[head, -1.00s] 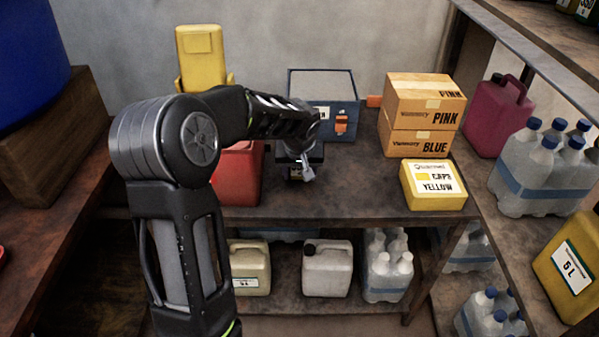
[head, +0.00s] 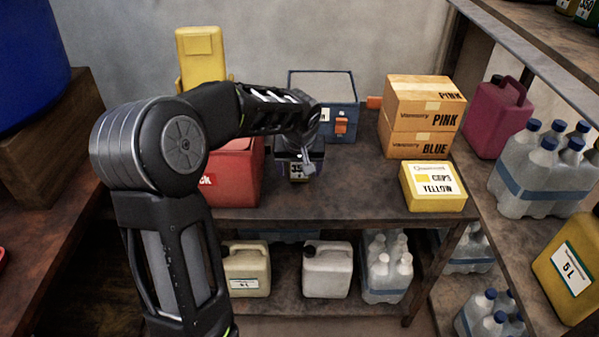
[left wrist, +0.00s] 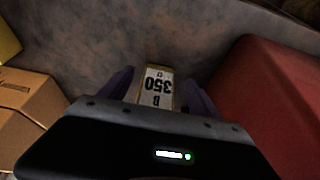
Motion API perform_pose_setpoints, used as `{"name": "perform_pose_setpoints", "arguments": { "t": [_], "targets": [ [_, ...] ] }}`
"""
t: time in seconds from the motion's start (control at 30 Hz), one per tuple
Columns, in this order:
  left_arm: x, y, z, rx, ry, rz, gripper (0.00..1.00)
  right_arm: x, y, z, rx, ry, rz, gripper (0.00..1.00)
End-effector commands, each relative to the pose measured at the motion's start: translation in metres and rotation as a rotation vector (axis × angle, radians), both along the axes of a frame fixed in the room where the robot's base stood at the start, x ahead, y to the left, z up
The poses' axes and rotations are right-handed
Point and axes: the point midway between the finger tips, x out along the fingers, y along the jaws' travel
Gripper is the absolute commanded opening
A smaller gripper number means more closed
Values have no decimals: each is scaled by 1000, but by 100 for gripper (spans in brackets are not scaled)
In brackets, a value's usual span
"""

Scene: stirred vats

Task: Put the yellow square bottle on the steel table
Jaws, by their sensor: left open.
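My left gripper (head: 298,167) is over the back bench (head: 345,190), in front of the blue crate and just right of the red container. In the left wrist view my left gripper (left wrist: 158,92) is open, one finger on each side of a small item with a white "350" label and yellowish edges. This labelled item (left wrist: 157,87) may be the yellow square bottle; its body is mostly hidden by the gripper. Its label also shows below the gripper in the head view. I cannot tell whether the fingers touch it. No surface is clearly a steel table. My right gripper is not in view.
A red container (head: 233,178) stands close left of the gripper. A blue crate (head: 335,105) is behind. Orange boxes (head: 425,100) and a yellow caps box (head: 433,187) stand right. Bench between gripper and caps box is clear. Jugs fill the lower shelf.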

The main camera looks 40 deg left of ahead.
Motion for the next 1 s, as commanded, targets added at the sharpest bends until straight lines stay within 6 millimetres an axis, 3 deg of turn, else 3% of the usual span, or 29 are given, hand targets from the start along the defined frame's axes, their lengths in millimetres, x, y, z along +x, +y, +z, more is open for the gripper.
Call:
{"name": "perform_pose_setpoints", "arguments": {
  "t": [0.2, 0.4, 1.0],
  "targets": [
    [-13, -11, 46, 0, -5, -1, 72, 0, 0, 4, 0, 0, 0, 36],
    [-23, -18, 73, 0, -2, -2, 72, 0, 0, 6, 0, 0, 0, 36],
    [-26, -20, 80, -1, -1, 0, 72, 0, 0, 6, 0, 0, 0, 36]
  ]
}}
